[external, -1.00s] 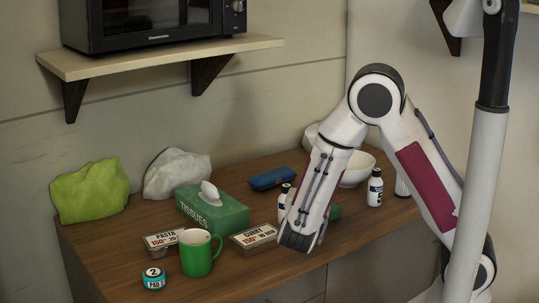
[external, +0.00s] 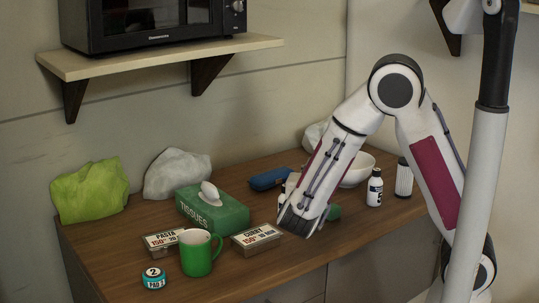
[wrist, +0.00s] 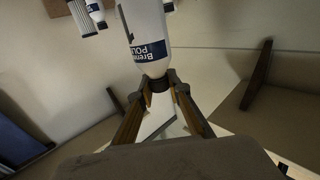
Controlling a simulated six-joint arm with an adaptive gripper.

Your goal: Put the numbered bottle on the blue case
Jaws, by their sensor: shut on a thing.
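My gripper (wrist: 160,88) is shut on the neck of a white bottle (wrist: 145,25) with a dark blue label and printed letters. No number shows on its visible side. In the external view, my wrist hides the fingers and most of this bottle; a sliver of the bottle (external: 292,182) shows at the wrist's left edge. The blue case (external: 270,178) lies on the counter behind and left of my wrist, with nothing on it. Another white bottle (external: 374,188) with a dark label and a pale mark stands upright to the right.
A tissue box (external: 222,215), a green mug (external: 197,254), labelled boxes (external: 256,239) and a small tin (external: 154,278) stand to the left. A white bowl (external: 358,170) and ribbed can (external: 404,178) are at right. A shelf with a microwave (external: 150,22) hangs above.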

